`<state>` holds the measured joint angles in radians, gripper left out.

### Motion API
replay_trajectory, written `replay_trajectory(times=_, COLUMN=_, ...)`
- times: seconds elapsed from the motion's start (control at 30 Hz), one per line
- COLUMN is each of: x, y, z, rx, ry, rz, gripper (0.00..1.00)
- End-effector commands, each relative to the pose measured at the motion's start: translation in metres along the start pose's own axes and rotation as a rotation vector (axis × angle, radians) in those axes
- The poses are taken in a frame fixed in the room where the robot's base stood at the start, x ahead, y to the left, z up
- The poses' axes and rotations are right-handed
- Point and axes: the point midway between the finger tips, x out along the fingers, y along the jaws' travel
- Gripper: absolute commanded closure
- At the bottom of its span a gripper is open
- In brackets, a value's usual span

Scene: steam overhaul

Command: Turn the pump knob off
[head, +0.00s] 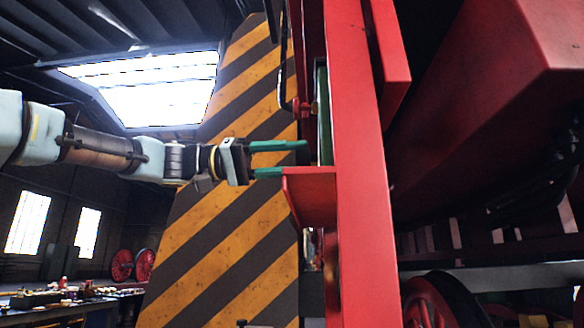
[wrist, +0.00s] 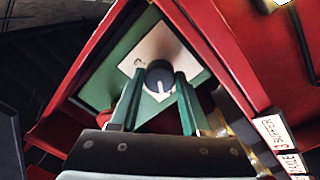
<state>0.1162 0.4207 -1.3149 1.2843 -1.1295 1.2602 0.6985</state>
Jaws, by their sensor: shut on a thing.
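The pump knob (wrist: 159,74) is a round dark knob with a pale pointer line, seen in the wrist view. The line points down toward my gripper. The knob sits on a white plate (wrist: 150,48) with a small mark at its upper left, on a green panel (wrist: 98,90). My gripper (wrist: 157,76) has its two green fingers on either side of the knob, shut on it. In the head view my gripper (head: 296,159) reaches from the left toward the red frame; the knob is hidden there.
A red post (head: 352,170) and a red bracket (head: 310,196) stand close beside my fingers. A red housing (wrist: 225,55) surrounds the panel. A yellow-black striped panel (head: 225,240) stands behind my arm. A label (wrist: 275,135) is at the right in the wrist view.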

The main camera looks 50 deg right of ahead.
Motion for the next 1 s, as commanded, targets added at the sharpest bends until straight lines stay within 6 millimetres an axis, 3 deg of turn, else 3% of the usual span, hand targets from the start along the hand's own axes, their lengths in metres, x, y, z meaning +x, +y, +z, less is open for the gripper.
replay_trajectory(times=0.7, x=-0.0002, y=-0.0004, z=0.0001, rx=-0.091, ry=0.003, rz=0.000, gripper=1.00)
replay_trajectory(times=0.73, x=-0.0002, y=-0.0004, z=0.0001, rx=-0.091, ry=0.003, rz=0.000, gripper=0.52)
replay_trajectory(times=1.0, x=-0.0001, y=-0.0003, z=0.0001, rx=-0.090, ry=0.003, rz=0.000, gripper=0.23)
